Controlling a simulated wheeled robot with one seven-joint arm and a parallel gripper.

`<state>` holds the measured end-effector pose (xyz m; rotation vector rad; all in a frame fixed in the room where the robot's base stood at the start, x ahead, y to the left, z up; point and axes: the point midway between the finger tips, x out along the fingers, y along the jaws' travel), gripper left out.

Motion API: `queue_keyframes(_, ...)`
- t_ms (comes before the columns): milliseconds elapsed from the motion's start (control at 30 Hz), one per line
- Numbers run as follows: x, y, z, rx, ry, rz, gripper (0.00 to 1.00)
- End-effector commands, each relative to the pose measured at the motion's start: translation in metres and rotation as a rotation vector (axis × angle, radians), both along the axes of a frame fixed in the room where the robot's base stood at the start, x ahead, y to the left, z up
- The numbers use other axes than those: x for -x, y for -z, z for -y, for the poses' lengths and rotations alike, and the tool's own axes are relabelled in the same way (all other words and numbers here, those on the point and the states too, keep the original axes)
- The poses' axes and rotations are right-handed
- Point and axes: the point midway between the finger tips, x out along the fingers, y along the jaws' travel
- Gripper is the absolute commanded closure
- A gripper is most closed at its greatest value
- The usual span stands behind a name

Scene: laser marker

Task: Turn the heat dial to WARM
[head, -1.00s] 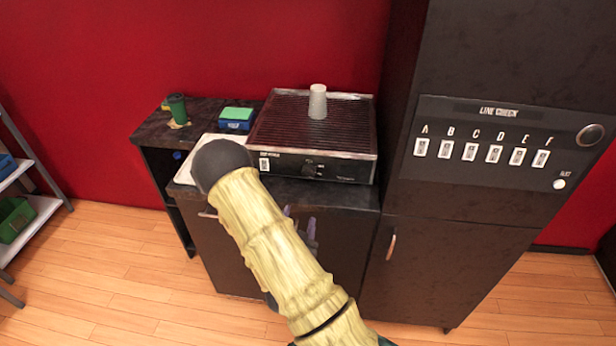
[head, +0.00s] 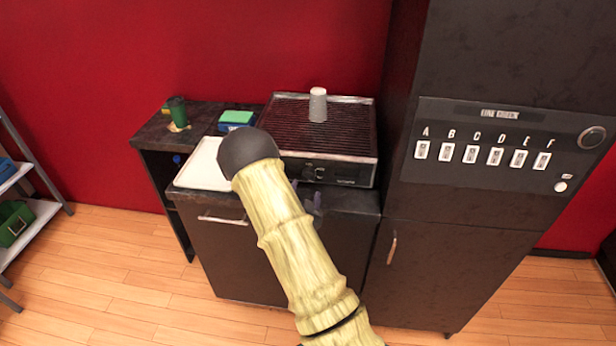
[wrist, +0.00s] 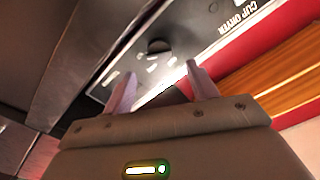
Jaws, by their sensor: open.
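The heat dial is a dark round knob (wrist: 158,46) on the black front panel of the cup dryer (head: 357,171). In the wrist view, light marks surround it, too blurred to read. In the head view the knob (head: 309,173) is small, and its setting cannot be made out. My gripper (wrist: 160,78) is open and empty. In the wrist view its pale purple fingers stand apart, with the knob beyond their tips and no visible contact. In the head view my gripper (head: 312,200) shows just below the panel, partly hidden by my arm.
An upturned cup (head: 318,105) stands on the dryer's ribbed top. A white tray (head: 203,166) lies left of the dryer, near a blue-green sponge (head: 237,119) and a green cup (head: 177,110). A tall dark cabinet (head: 460,215) with a switch panel stands close on the right.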

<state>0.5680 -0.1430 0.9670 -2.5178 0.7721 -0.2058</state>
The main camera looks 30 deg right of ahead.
Motion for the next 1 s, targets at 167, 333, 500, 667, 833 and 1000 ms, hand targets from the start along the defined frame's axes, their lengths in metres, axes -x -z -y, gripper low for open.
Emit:
queue_keyframes(167, -0.027, -0.003, 0.018, 0.000, 0.000, 0.002, 0.42)
queue_keyframes(333, -0.045, -0.002, 0.031, 0.001, 0.000, 0.002, 0.42)
queue_keyframes(500, -0.052, 0.000, 0.035, 0.000, -0.001, 0.000, 0.42)
queue_keyframes(667, -0.052, 0.000, 0.035, 0.000, -0.001, 0.000, 0.42)
queue_keyframes(833, -0.052, 0.000, 0.035, 0.000, -0.001, 0.000, 0.63)
queue_keyframes(1000, -0.052, 0.000, 0.035, 0.000, -0.001, 0.000, 0.86)
